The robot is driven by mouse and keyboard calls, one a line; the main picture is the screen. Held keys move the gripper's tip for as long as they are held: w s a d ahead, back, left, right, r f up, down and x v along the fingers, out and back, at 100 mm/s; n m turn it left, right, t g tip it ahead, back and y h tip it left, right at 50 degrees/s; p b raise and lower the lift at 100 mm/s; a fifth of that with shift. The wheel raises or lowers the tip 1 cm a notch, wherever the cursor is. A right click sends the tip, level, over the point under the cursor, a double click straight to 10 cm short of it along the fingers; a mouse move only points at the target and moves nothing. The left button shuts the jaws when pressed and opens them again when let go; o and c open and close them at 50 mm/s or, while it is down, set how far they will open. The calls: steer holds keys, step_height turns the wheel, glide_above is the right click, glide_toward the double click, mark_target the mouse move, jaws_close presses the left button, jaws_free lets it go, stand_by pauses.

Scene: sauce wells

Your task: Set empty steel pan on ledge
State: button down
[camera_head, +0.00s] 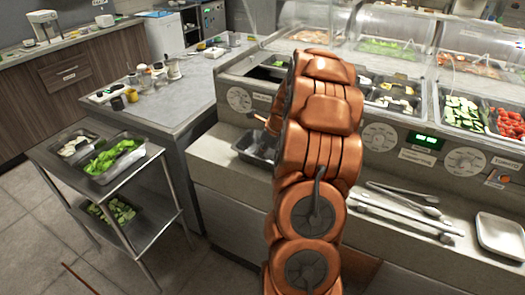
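A dark steel pan (254,152) is at the left part of the ledge (212,153) that runs along the front of the sauce wells. Its right side is hidden behind my copper-coloured arm, and the part that shows looks empty. I cannot tell whether it rests on the ledge or is held just above it. A small copper part of my gripper (264,121) shows at the pan's far rim. The rest of my gripper is hidden by the arm, so its opening and any grip on the pan do not show.
Tongs (405,210) and a white tray (500,235) lie on the ledge at right. Filled food wells (465,112) stand behind the dial panel. A steel cart (150,200) with pans of greens is at left. A grey counter (185,112) holds small jars.

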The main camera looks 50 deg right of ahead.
steer(key=shift+f, duration=0.35)
stand_by(0.5)
steer(key=c, duration=1.2)
jaws_free()
steer(key=shift+c, duration=0.2)
steer(key=v, duration=1.2)
